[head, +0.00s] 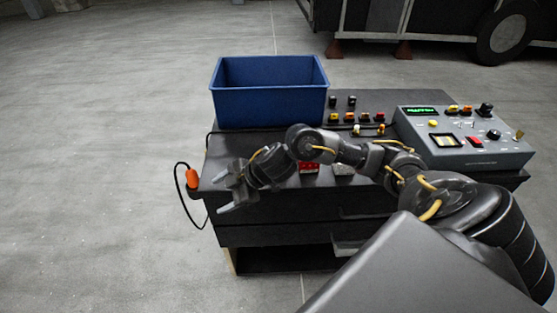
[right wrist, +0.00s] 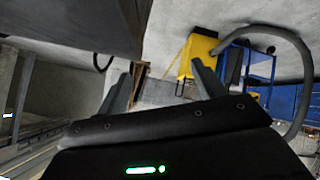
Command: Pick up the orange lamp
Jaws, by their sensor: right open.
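The orange lamp (head: 192,180) hangs at the left edge of the dark workbench (head: 235,235), with a black cable looping from it. My right gripper (head: 219,196) is open and empty, just right of the lamp in the head view and apart from it in the picture. Its two fingers (right wrist: 160,68) also show spread in the right wrist view. The lamp's orange body cannot be made out there; a dark loop (right wrist: 103,63) like its cable shows left of the fingers. My left gripper is not in view.
A blue bin (head: 270,105) stands at the back of the bench top. A grey control panel (head: 465,138) sits at the right. Small coloured parts and a red item (head: 309,168) lie on the top. Floor left of the bench is clear. A yellow box (right wrist: 197,52) shows beyond the gripper.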

